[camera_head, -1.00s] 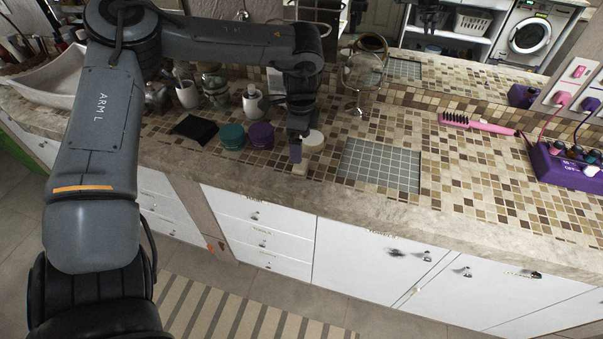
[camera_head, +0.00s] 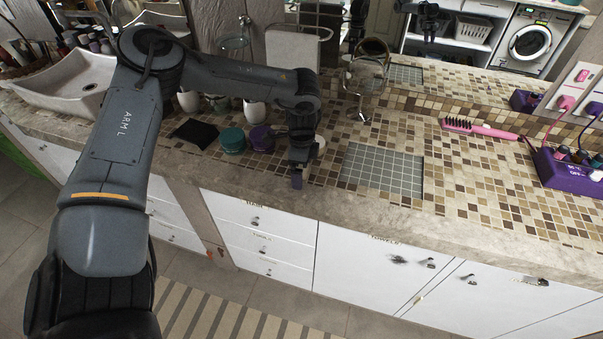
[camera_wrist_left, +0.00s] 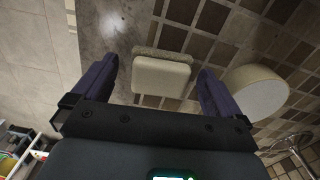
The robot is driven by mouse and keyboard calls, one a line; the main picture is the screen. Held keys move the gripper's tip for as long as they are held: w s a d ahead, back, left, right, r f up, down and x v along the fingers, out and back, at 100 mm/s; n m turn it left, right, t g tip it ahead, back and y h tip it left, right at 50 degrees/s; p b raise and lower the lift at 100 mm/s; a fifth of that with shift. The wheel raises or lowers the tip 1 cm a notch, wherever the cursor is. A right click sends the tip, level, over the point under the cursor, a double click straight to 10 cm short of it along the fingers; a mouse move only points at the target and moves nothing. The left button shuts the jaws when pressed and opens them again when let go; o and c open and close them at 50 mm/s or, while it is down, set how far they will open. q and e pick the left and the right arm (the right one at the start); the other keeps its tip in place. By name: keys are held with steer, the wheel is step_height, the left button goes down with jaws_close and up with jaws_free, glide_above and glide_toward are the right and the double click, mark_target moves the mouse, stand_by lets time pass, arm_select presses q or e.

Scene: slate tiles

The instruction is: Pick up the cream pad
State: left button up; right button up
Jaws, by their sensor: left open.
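The cream pad (camera_wrist_left: 162,75), a small rounded rectangular block with a greyish-brown edge, lies on the tiled counter in the left wrist view. It sits between the two spread fingers of my left gripper (camera_wrist_left: 158,66), with a gap on each side. In the head view my left gripper (camera_head: 297,178) points down at the counter and hides the pad. The gripper is open and holds nothing. My right gripper is not in view.
A round cream piece (camera_wrist_left: 254,92) is close beside the right finger. Teal (camera_head: 232,140) and purple (camera_head: 261,138) round pieces and a black square (camera_head: 194,133) lie left of the gripper. A grey tile grid (camera_head: 381,170) is to the right. The counter's stone edge is in front.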

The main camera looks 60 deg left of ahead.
arm_select(q)
steer(key=c, duration=1.1)
steer(key=shift+r, duration=0.1)
steer(key=shift+r, duration=0.5)
steer(key=r, duration=0.3)
steer(key=shift+w+d+r+p, duration=0.25)
steer(key=shift+w+d+p, duration=0.05)
steer(key=shift+d+p, duration=0.1)
steer(key=w+d+r, duration=0.2)
steer(key=d, duration=0.1)
steer(key=w+d+r, duration=0.4)
steer(key=d, duration=0.1)
steer(key=shift+w+d+r, duration=0.1)
steer(key=shift+w+d, duration=0.1)
steer(key=shift+d, duration=0.1)
